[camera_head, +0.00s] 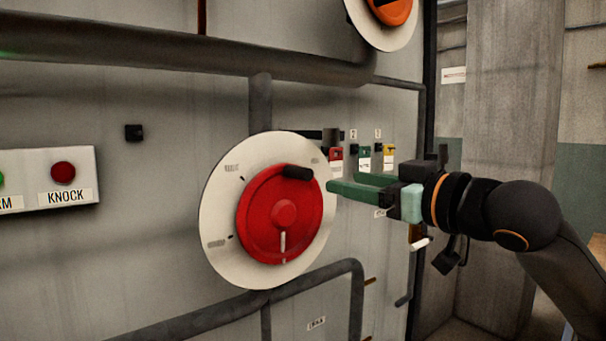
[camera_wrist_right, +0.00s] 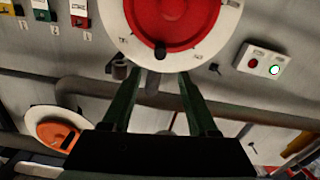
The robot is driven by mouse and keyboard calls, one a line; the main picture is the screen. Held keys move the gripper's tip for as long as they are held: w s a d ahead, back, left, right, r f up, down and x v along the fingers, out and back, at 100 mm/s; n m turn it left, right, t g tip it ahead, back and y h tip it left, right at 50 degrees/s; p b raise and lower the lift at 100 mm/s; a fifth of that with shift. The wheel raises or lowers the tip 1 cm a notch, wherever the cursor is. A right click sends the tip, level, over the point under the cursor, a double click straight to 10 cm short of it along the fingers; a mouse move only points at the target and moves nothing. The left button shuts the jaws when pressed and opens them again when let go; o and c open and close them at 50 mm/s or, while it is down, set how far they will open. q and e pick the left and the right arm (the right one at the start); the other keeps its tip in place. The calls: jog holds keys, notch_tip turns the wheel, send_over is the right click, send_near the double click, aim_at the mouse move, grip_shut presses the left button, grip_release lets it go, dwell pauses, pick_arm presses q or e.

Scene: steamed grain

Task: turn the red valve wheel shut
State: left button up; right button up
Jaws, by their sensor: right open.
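The red valve wheel (camera_head: 262,225) is a red disc with a black knob (camera_head: 298,172) near its upper right edge and a white pointer line below its hub. It sits on a round cream dial plate (camera_head: 218,215) on the grey panel. My right gripper (camera_head: 342,184) is just right of the dial, its green fingers pointing left toward the knob, apart and empty. In the right wrist view the red wheel (camera_wrist_right: 175,18) lies beyond the open fingertips (camera_wrist_right: 158,78), with the black knob (camera_wrist_right: 160,50) roughly between them. My left gripper is not in view.
A second dial with an orange wheel (camera_head: 392,10) is at the top right. Dark pipes (camera_head: 190,52) run above and below the red wheel. A box with a red KNOCK button (camera_head: 63,172) is at left. Small coloured tags (camera_head: 364,158) hang behind my right gripper.

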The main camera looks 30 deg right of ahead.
aim_at(309, 172)
jog(key=w+p, duration=0.2)
jog(key=w, duration=0.1)
jog(key=w+p, duration=0.2)
jog(key=w, duration=0.2)
jog(key=w+a+p, duration=0.1)
jog(key=w+p, duration=0.2)
jog(key=w, duration=0.1)
jog(key=shift+r, duration=0.15)
jog(key=shift+w, duration=0.6)
grip_shut()
dwell(0.7)
